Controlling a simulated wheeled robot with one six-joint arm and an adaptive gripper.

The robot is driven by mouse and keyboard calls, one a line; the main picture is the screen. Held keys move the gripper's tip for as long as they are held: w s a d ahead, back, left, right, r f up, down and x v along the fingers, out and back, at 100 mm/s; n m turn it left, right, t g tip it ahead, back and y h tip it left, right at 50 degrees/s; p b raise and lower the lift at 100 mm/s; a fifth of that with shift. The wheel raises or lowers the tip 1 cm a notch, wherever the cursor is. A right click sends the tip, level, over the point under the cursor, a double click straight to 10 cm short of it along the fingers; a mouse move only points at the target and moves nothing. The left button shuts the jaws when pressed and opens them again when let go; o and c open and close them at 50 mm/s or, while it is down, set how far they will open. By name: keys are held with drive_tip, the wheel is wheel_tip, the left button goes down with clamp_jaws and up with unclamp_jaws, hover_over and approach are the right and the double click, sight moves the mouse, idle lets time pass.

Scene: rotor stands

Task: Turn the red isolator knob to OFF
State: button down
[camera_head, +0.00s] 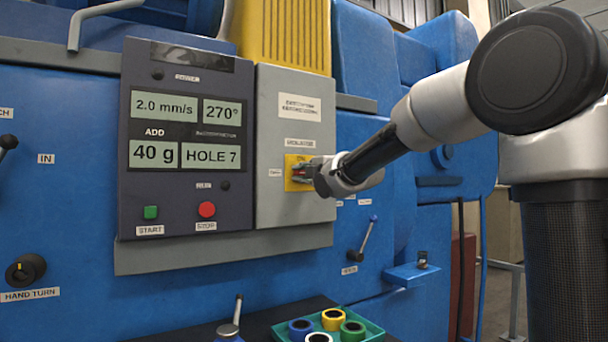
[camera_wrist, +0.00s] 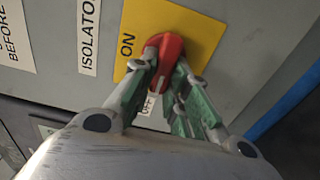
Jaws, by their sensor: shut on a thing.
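The red isolator knob (camera_wrist: 167,47) sits on a yellow plate (camera_wrist: 190,22) on a grey box. An ON label (camera_wrist: 127,46) is on the plate to the left of the knob in the wrist view. An OFF label (camera_wrist: 149,103) shows partly below, behind a finger. My gripper (camera_wrist: 166,66) is shut on the knob, one green-padded finger on each side. A pale mark shows between the fingers; I cannot tell for sure which label the knob points to. In the head view my gripper (camera_head: 306,173) covers most of the knob at the yellow plate (camera_head: 290,184).
The grey isolator box (camera_head: 281,120) adjoins a dark panel (camera_head: 188,86) with displays, a green START button (camera_head: 150,212) and a red stop button (camera_head: 207,209). A lever (camera_head: 363,240) sticks out below right. A green tray (camera_head: 372,331) with coloured rings stands below.

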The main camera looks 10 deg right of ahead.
drive_tip(key=shift+f, duration=0.15)
drive_tip(key=c, duration=1.4)
unclamp_jaws()
drive_tip(key=shift+s, duration=0.1)
drive_tip(key=v, duration=1.1)
drive_tip(key=shift+s+d, duration=0.2)
drive_tip(key=shift+s, duration=0.15)
